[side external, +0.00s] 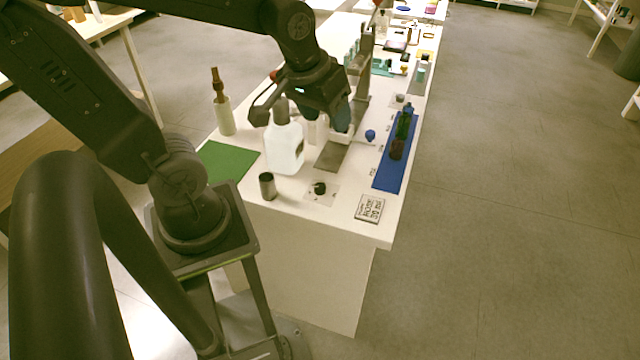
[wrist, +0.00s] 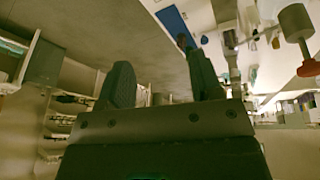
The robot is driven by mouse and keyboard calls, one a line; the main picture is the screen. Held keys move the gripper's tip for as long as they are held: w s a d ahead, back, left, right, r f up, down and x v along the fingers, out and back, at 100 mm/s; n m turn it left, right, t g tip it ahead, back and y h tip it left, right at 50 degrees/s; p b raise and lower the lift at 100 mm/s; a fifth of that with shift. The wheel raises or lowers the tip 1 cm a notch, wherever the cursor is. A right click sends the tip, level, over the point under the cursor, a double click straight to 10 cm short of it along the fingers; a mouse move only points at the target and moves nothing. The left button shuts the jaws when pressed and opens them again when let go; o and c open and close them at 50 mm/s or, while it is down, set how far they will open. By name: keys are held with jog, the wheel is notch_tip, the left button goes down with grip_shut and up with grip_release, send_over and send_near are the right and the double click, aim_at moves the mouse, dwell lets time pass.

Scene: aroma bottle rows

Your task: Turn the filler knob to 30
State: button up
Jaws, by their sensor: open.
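A round black knob (side external: 320,188) sits on a pale square plate near the front edge of the white table. A small blue knob-like piece (side external: 370,135) stands farther back, beside the blue mat; I cannot tell which is the filler knob, and no dial number is readable. A tall grey stand (side external: 362,85) rises behind a grey pad (side external: 332,156). My gripper (side external: 342,120) hangs over the table by this stand, behind the black knob and apart from it. In the wrist view my gripper (wrist: 164,85) is open, with nothing between its fingers.
A white bottle (side external: 284,148) and a dark cup (side external: 267,186) stand left of the black knob. A blue mat (side external: 388,180) with dark bottles lies to the right. A printed card (side external: 370,208) lies near the front corner. A green mat (side external: 222,162) is at left.

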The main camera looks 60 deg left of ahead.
jog(key=w+a+f+n+g, duration=0.2)
jog(key=w+a+f+n, duration=0.2)
jog(key=a+f+n, duration=0.35)
jog(key=n+g, duration=0.2)
jog(key=n, duration=0.3)
send_near(320, 186)
jog(key=shift+h, duration=0.3)
jog(key=f, duration=0.9)
jog(key=shift+a+f, duration=0.15)
jog(key=shift+a, duration=0.15)
jog(key=shift+c, duration=0.3)
jog(key=c, duration=0.9)
jog(key=shift+o, duration=0.2)
